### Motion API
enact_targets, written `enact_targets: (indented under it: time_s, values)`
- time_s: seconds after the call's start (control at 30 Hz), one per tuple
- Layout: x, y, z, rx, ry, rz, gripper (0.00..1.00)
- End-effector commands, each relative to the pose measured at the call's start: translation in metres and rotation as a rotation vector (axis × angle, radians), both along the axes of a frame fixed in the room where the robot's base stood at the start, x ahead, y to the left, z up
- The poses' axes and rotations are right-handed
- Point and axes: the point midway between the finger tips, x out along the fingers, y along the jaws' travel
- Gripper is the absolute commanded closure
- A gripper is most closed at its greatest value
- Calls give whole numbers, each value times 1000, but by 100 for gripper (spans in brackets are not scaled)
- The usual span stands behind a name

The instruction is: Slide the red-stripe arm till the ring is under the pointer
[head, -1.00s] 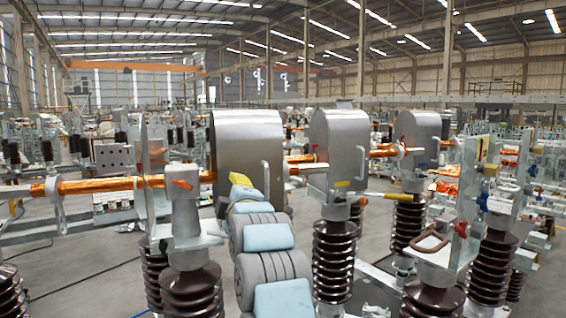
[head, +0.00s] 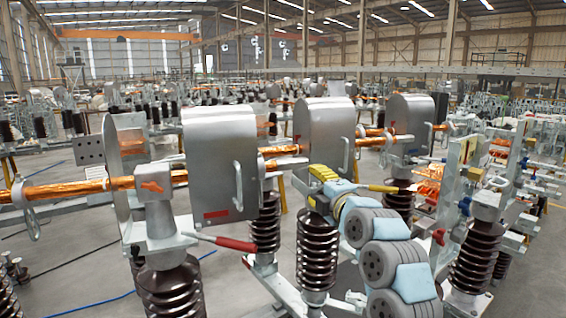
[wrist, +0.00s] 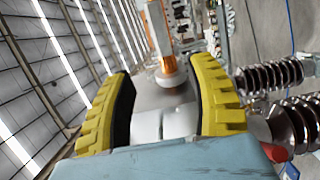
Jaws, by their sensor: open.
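The front isolator pole has a grey hood (head: 215,165) with a red stripe (head: 216,214) low on its face. A red-gripped lever (head: 236,243) sticks out below it. An orange copper arm (head: 75,188) runs in from the left, with a pale ring (head: 19,192) around it near the left edge. A small red-orange piece (head: 152,186) sits on the post block beside the hood; I cannot tell whether it is the pointer. My gripper (head: 316,187) is in front of the middle hood, right of the red-stripe hood. In the wrist view its yellow fingers (wrist: 162,105) are apart, with grey metal behind.
The middle hood (head: 327,130) and far hood (head: 411,120) stand to the right. Brown ribbed insulators (head: 317,250) stand below. Upright metal frames (head: 455,190) are at the right. Open floor (head: 70,260) is at the left.

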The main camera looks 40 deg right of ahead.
Motion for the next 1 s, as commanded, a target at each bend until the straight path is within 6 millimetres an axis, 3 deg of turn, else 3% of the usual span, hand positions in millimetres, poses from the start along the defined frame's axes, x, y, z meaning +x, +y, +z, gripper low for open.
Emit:
enact_targets:
  time_s: [1.0]
  values:
    - [93,-28,1,2,-1,0,44]
